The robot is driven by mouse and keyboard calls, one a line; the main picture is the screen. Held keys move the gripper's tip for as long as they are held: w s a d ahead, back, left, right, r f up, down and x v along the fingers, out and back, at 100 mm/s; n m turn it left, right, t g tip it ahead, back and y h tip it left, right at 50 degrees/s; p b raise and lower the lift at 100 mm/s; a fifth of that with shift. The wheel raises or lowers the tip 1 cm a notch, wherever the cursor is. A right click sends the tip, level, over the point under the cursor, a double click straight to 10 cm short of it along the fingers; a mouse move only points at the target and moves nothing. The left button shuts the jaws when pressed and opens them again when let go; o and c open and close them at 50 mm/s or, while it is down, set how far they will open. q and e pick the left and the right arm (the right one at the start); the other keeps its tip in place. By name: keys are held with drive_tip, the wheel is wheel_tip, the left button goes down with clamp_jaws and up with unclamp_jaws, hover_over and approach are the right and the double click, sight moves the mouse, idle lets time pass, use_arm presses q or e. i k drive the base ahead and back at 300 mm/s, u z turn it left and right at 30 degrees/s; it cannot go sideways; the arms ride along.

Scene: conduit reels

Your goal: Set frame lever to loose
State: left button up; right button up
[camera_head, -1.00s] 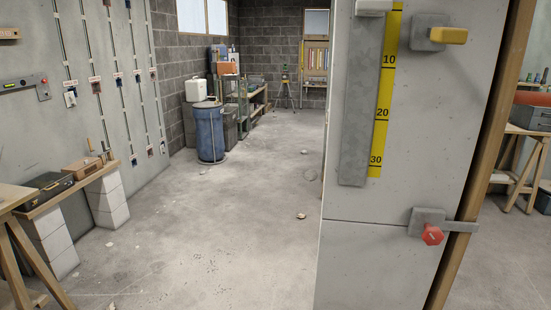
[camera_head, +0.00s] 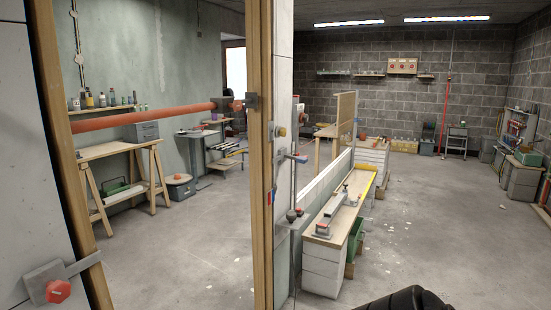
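A grey metal plate with a red hexagonal knob (camera_head: 58,291) and a flat grey bar (camera_head: 84,264) is on the pale panel at the lower left. The bar reaches right, across the wooden frame edge. Another fitting, a grey lever-like piece (camera_head: 296,157), sticks out from the narrow wall end near the middle. No label shows which of these is the frame lever, and I cannot read a loose setting on either. Neither gripper shows. A dark rounded shape at the bottom edge may be part of my arm.
A wooden post (camera_head: 261,180) stands near. Beyond the opening, an orange pipe (camera_head: 150,116) runs above a trestle table (camera_head: 112,150). A low bench (camera_head: 334,226) on white blocks extends along the low wall at centre. The floor (camera_head: 430,220) to the right is largely clear.

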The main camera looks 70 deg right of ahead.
sight(298, 160)
drive_tip(key=z, duration=2.95)
drive_tip(key=i, duration=2.3)
drive_tip(key=u, duration=1)
drive_tip(key=i, duration=0.45)
drive_tip(key=u, duration=0.35)
